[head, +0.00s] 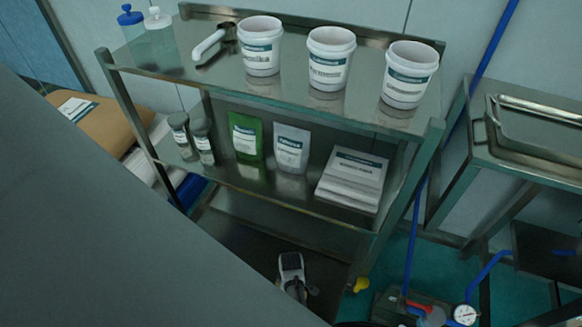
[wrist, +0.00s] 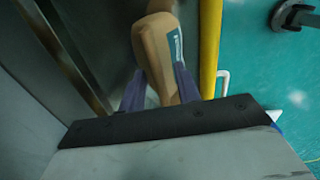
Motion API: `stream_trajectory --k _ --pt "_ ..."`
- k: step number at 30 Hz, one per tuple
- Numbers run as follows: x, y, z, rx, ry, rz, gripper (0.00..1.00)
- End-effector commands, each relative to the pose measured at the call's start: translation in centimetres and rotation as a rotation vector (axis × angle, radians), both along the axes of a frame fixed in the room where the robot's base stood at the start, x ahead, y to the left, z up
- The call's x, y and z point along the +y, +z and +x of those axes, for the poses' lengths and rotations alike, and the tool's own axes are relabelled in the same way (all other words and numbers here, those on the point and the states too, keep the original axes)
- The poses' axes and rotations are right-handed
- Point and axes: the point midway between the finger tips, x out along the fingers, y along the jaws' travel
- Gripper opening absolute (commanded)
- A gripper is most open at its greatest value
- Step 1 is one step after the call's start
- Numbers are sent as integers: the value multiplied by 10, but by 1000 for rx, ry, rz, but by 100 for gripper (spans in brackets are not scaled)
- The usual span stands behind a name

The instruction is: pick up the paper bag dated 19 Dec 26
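A brown paper bag (wrist: 154,52) with a white and teal label on its right side stands out at the top middle of the wrist view. The two purple-grey fingers of my gripper (wrist: 160,72) are apart, one on each side of the bag's near end. A light gap shows between the left finger and the bag; I cannot tell whether the right finger touches it. A brown bag (head: 103,131) with a white and teal label also lies at the left of the head view, partly hidden by a large grey surface. No date is readable. My gripper is not visible in the head view.
A yellow post (wrist: 209,45) stands close to the right of the bag, and metal panels are on its left. In the head view, a metal shelf (head: 290,100) holds white tubs, jars, pouches and a stack of white packets (head: 352,180). Teal floor lies right of the post.

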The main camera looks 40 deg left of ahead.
Motion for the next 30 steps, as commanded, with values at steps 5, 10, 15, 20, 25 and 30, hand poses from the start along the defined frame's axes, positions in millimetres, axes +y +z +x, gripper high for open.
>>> stream_trajectory --k 5,10,15,20,25,30 --pt "0 -1 0 0 0 0 33" --pt "0 -3 0 0 -1 0 33" --pt "0 -5 0 0 -1 0 33" --pt "0 -5 0 0 0 0 33" --pt "0 -5 0 0 0 0 16" --pt "0 -5 0 0 0 0 0"
